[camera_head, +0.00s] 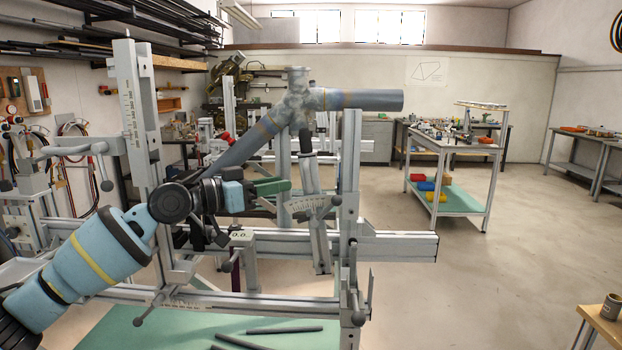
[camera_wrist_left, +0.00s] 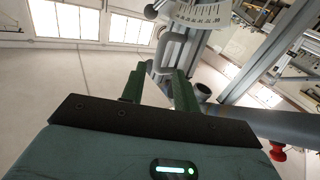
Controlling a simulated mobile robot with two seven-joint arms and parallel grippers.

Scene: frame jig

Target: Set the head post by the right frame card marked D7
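My left gripper (camera_head: 288,186) has green fingers, seen apart in the left wrist view (camera_wrist_left: 160,75). A grey bent handle (camera_wrist_left: 172,50) is at the fingertips, partly between them; I cannot tell whether they touch it. In the head view, the fingers are beside a tilted post (camera_head: 318,240) bearing a pale angle scale (camera_head: 310,204), apparently the head post. The scale (camera_wrist_left: 198,14) also shows in the wrist view. Its numbers are too small to read. A card with a triangular frame drawing (camera_head: 426,71) is on the back wall; no D7 mark is legible. My right gripper is out of view.
A grey tube joint (camera_head: 298,98) sits above the post, with tubes running right and down left. Jig rails (camera_head: 395,246) and an upright (camera_head: 349,170) stand close around my gripper. Dark rods (camera_head: 285,329) lie on the green surface below. The floor at right is mostly clear.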

